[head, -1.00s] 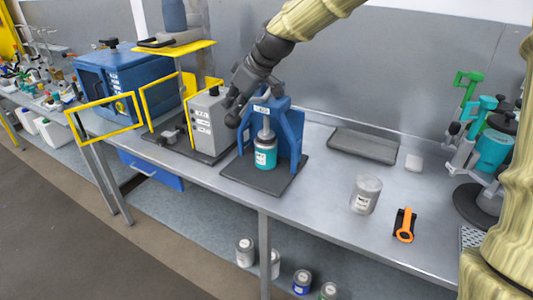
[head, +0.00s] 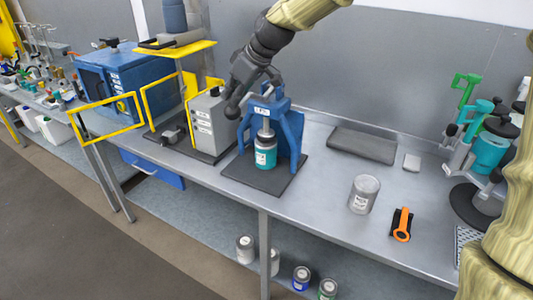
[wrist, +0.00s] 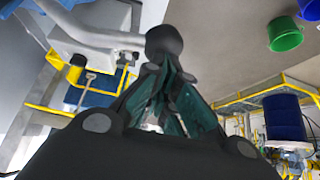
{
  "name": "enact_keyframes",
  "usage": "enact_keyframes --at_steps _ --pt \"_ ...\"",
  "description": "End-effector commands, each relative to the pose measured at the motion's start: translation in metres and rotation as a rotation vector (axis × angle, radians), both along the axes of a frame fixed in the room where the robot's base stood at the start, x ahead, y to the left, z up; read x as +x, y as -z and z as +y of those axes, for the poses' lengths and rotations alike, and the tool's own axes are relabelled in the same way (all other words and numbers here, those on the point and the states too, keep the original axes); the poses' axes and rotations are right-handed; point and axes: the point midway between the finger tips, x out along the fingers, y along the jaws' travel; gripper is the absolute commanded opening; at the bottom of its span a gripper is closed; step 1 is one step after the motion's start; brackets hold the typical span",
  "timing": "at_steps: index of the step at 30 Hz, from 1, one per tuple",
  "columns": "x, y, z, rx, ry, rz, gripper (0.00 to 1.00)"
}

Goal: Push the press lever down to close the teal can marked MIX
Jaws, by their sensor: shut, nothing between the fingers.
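The teal MIX can (head: 265,154) stands upright on the dark base of the blue press (head: 291,130), under the press's ram. My gripper (head: 236,98) is shut and empty, beside the upper left of the press. In the wrist view my closed fingers (wrist: 168,75) point at the black knob of the press lever (wrist: 164,42), whose grey bar runs off to the left. The fingertips appear very close to the knob; contact cannot be told. In the head view the lever is mostly hidden behind my dark gripper. The can's top is partly hidden by the ram.
A grey machine (head: 211,122) with yellow guards stands close left of the press. The bench is clear just right of the press.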

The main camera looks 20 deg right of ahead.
Motion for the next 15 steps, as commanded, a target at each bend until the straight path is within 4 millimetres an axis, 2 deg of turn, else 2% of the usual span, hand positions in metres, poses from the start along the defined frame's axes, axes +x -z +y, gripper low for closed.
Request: enact_keyframes --at_steps 15 --pt "0.000 -0.024 0.000 0.000 -0.001 0.001 0.00"
